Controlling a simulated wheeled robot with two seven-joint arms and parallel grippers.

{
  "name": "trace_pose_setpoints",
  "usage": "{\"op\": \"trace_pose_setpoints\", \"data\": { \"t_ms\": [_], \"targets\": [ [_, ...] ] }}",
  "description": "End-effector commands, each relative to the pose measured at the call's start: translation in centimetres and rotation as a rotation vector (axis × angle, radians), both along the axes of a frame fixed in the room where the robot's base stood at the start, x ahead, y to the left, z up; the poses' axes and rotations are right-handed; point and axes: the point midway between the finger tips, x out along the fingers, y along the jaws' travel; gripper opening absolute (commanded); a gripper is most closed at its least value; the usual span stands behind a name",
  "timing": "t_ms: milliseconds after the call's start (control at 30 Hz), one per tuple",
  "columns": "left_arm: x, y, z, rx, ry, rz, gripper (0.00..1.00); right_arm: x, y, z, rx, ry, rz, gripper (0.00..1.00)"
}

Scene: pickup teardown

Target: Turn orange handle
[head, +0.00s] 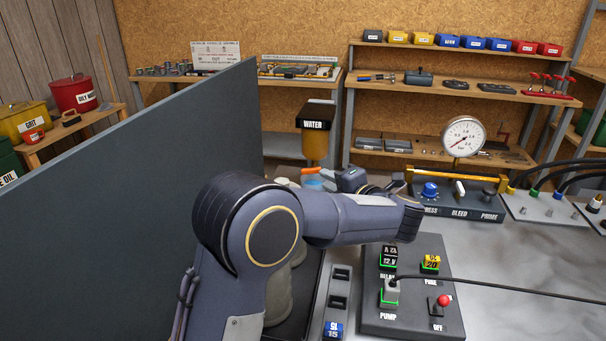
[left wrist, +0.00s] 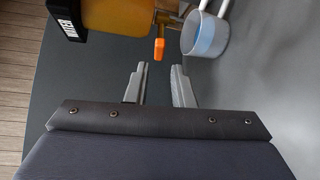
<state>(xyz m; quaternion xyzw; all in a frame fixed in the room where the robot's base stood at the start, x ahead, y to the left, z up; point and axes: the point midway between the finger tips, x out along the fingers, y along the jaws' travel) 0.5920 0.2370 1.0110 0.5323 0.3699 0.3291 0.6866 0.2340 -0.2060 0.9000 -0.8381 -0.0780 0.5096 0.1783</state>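The orange handle (left wrist: 159,49) sits on the brass tap below the amber water container (left wrist: 118,18) in the left wrist view. In the head view the orange handle (head: 311,170) shows beside the container labelled WATER (head: 315,142). A clear cup with bluish contents (left wrist: 205,36) stands right next to the tap. My left gripper (left wrist: 159,80) is open and empty, its two fingers pointing toward the handle with a gap before it. In the head view my left arm hides most of the gripper. My right gripper is in neither view.
A dark upright panel (head: 120,200) stands left of my arm. A pump box with a red-knobbed switch (head: 410,300) lies right of it, with a cable running off. A gauge panel (head: 458,205) stands behind. Bare bench (head: 520,270) lies at right.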

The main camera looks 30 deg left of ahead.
Motion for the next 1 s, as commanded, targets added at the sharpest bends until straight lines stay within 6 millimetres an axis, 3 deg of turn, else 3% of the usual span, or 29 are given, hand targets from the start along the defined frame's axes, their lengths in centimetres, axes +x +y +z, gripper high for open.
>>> {"op": "trace_pose_setpoints", "data": {
  "t_ms": [200,400,733,900,1000],
  "targets": [
    [1.8,3.3,-0.5,0.002,0.002,0.004,0.22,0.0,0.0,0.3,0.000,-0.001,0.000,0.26],
    [3.0,5.2,-0.8,0.002,0.001,0.001,0.22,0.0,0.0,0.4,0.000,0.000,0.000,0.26],
    [3.3,5.6,-0.9,0.003,0.002,-0.002,0.22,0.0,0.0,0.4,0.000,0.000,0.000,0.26],
    [3.3,5.6,-0.9,0.003,0.002,-0.002,0.02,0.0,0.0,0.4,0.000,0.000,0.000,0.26],
    [3.3,5.6,-0.9,0.002,0.002,-0.002,0.00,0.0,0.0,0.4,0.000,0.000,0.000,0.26]
  ]
}}
